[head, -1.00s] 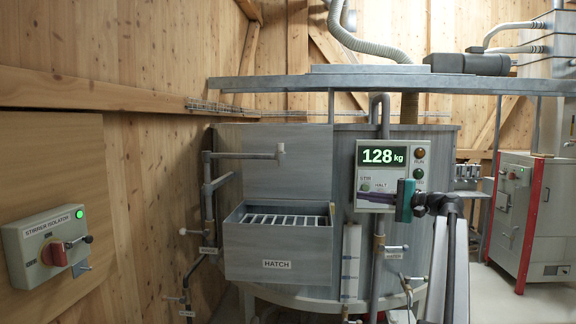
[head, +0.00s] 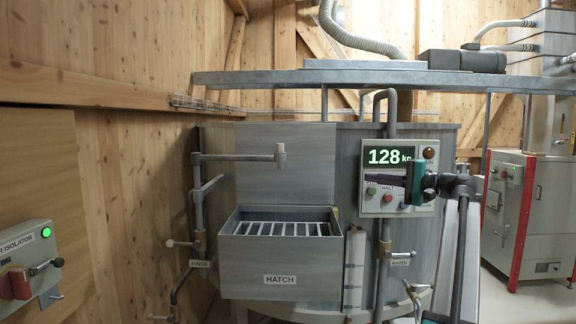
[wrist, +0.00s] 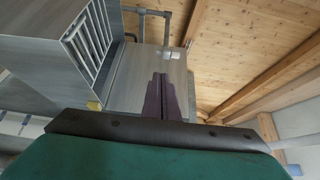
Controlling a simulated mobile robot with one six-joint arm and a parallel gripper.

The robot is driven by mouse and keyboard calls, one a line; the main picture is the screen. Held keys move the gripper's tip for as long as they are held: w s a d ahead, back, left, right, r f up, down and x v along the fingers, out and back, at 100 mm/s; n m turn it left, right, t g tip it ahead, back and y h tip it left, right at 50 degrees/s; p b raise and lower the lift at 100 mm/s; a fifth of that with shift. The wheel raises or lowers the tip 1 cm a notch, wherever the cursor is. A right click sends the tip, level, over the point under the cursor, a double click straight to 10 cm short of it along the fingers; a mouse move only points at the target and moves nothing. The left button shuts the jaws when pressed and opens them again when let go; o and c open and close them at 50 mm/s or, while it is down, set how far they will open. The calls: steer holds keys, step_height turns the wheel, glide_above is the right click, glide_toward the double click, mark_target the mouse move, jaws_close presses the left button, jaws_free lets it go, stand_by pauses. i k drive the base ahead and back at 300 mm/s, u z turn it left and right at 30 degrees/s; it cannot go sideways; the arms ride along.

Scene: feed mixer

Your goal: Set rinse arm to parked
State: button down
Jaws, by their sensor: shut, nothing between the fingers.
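The rinse arm (head: 240,157) is a thin grey pipe with a pale downturned nozzle (head: 281,154). In the head view it reaches right from an upright pipe, in front of the raised panel behind the hatch box (head: 278,272). A small valve lever (head: 180,243) sits lower on that pipe, near a label reading RINSE (head: 200,264). My gripper (head: 368,179) has a teal body and dark purple fingers. It is shut and empty, in front of the control panel, well right of the rinse arm. In the wrist view its fingers (wrist: 158,77) point away from the camera.
The control panel (head: 398,206) showing 128 kg is partly hidden behind my gripper. The open hatch box has a barred grate. The isolator box (head: 35,262) is at the left edge, and a metal beam (head: 270,78) crosses above. Open space lies before the hatch panel.

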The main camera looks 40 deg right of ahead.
mark_target(197, 158)
steer(key=i, duration=0.95)
steer(key=u, duration=0.05)
